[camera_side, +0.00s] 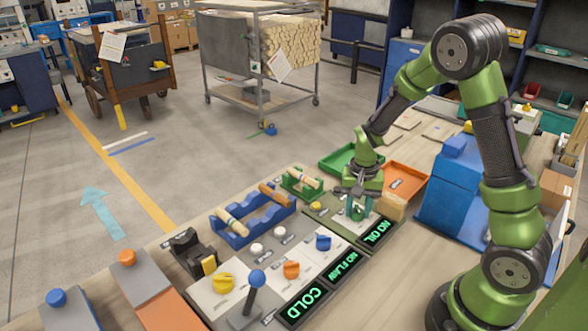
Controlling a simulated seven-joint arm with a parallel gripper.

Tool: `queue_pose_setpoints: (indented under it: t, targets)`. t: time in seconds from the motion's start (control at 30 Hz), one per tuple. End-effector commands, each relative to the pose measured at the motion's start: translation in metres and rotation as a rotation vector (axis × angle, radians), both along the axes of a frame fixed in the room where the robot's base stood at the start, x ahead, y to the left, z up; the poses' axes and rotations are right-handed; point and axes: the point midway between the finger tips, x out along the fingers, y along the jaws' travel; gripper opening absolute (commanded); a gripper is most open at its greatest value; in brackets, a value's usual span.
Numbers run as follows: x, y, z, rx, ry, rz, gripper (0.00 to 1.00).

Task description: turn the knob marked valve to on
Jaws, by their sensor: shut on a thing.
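My gripper (356,208) points down at the far end of a row of knobs and is shut on a green knob (357,213), which its fingers partly cover. The other knobs in the row are blue (323,242), orange (291,269) and yellow (223,283), each on a pale plate. Small labels lie by the knobs, too small to read, so I cannot tell which is marked valve. Lit displays beside the row read NO OIL (378,234), what looks like NO FLOW (345,265), and COLD (303,303).
A lever with a blue ball (257,278) stands near the yellow knob. White buttons (257,249) and a blue rack with turned wood pieces (240,222) lie left of the knobs. Green (345,158) and orange (405,178) trays and a blue box (452,200) stand beyond.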

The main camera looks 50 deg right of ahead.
Motion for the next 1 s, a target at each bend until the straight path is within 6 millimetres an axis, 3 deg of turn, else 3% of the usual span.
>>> queue_pose_setpoints:
  t: [0.7,0.73,0.87,1.0]
  targets:
    - [0.0008,-0.0002,0.0013,0.001,-0.003,-0.073,0.07]
    - [0.0007,-0.0003,0.0013,0.001,-0.003,-0.073,0.42]
    - [0.0005,-0.0002,0.0009,0.000,-0.002,-0.071,0.62]
    - [0.0003,-0.0002,0.0005,0.001,-0.001,-0.070,0.63]
